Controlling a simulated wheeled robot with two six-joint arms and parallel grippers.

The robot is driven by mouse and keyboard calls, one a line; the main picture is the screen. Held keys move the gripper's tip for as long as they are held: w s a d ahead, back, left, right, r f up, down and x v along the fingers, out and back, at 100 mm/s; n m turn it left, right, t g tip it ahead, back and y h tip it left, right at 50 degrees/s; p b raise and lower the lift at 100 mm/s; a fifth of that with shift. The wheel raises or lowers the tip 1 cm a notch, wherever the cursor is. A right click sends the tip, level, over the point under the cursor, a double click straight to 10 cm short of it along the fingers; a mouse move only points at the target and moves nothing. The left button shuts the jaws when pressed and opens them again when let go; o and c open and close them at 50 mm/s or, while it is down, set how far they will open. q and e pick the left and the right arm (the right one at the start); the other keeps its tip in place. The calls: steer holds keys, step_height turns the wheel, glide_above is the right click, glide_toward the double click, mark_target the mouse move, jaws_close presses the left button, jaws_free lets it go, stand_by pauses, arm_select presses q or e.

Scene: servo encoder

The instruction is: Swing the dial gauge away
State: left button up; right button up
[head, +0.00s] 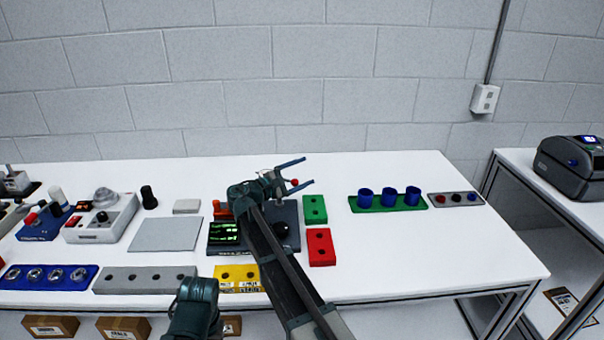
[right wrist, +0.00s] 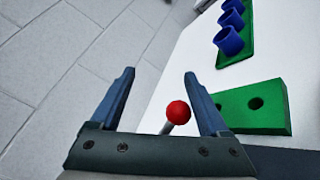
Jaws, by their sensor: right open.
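My right gripper (head: 298,172) is open above the back of the table, past a dark device (head: 288,213) with a green-lit screen (head: 224,232). A small red ball (head: 294,182) shows at its fingers. In the right wrist view the red ball (right wrist: 178,112) tops a short grey rod, between the two spread fingers (right wrist: 160,85) and nearer the right one. Neither finger visibly grips it. My right forearm hides part of the dark device, and no dial face can be made out. My left gripper's fingers are not visible.
Green (head: 315,209) and red (head: 320,247) two-hole blocks stand right of the device. A green rack with blue cups (head: 388,205) is farther right. A yellow block (head: 232,273) lies in front, a grey plate (head: 166,234) to the left. The back wall (head: 330,100) is close behind.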

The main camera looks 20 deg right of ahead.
arm_select(q)
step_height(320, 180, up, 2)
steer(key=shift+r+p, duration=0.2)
steer(key=shift+p, duration=0.3)
arm_select(e)
steer(key=s+a+r, duration=0.1)
steer(key=s+a, duration=0.2)
steer(key=s, duration=0.4)
steer(key=s+a+r, duration=0.1)
steer(key=s+a, duration=0.1)
steer(key=s, duration=0.6)
steer(key=shift+a+r, duration=0.3)
steer(key=shift+a, duration=0.1)
